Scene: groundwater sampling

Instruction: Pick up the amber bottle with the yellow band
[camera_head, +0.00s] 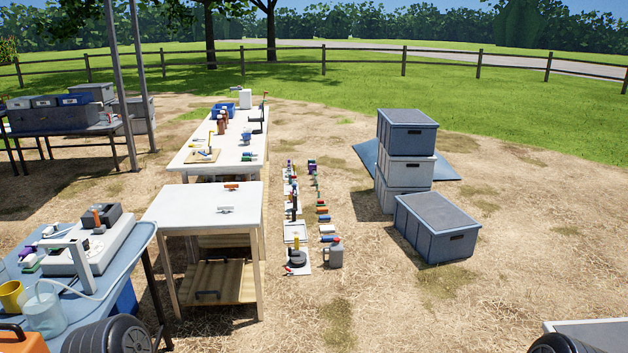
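Several small brown bottles (221,125) stand upright close together on the far long white table (228,148), beside a blue bin (223,109). They are too small to tell which one has a yellow band. Neither of my grippers is in view. Dark rounded parts at the bottom left and bottom right edges look like my own arms.
A nearer white table (190,212) stands before the long one. A blue table (110,285) with instruments and a glass beaker (44,312) is at the left. Small items line the ground (322,218) right of the tables. Grey crates (437,226) stand farther right. Bare ground lies between.

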